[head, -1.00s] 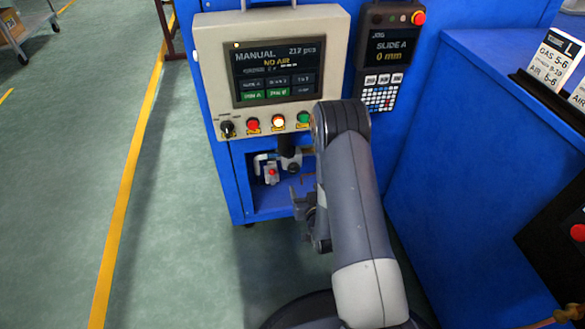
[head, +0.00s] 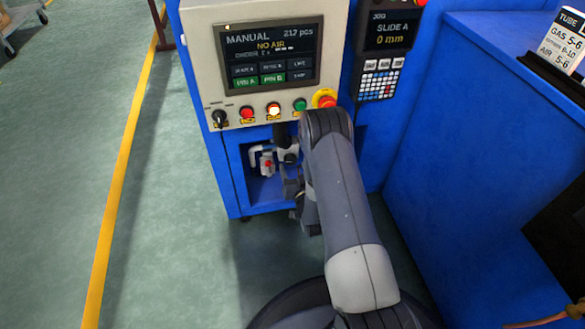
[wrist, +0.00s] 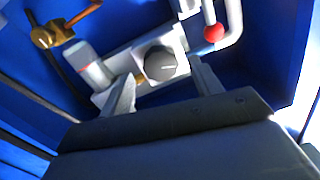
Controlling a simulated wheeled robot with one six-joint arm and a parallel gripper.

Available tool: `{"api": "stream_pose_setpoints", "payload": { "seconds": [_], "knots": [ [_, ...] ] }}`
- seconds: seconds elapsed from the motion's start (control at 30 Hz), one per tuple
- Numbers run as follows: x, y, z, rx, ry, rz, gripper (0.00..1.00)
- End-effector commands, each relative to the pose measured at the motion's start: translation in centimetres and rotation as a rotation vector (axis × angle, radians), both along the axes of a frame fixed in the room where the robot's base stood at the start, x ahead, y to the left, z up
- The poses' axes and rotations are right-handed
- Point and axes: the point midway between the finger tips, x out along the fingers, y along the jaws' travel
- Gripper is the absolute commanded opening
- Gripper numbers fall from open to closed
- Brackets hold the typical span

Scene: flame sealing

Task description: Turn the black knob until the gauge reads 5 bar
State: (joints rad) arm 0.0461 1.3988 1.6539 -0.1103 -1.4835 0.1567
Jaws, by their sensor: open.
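The black knob (wrist: 160,65), with a white line on its face, sits on a pale fitting in the wrist view. My gripper (wrist: 163,88) is open, its two fingers apart on the near left and near right of the knob. I cannot tell whether either finger touches it. In the head view my gripper (head: 291,187) is at the mouth of the blue cabinet recess, partly hidden by my arm. No gauge face can be made out in either view, so the pressure cannot be read.
A white pipe with a red ball (wrist: 213,33) is right of the knob; a pale cylinder (wrist: 90,65) and brass fitting (wrist: 52,35) are left. Blue recess walls enclose these. Above, the control panel (head: 200,60) screen reads "NO AIR". Green floor (head: 180,260) lies open at left.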

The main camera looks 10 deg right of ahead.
Motion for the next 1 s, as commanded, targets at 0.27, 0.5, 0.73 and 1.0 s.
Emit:
{"api": "stream_pose_setpoints", "payload": {
  "seconds": [0.27,0.5,0.73,1.0],
  "knots": [
    [2.1,0.1,0.0,0.0,0.0,0.0,0.61],
    [2.1,0.1,0.0,0.0,0.001,0.0,0.61],
    [2.1,0.1,0.0,0.0,0.001,0.0,0.42],
    [2.1,0.1,0.0,0.0,0.001,0.0,0.2]
  ]
}}
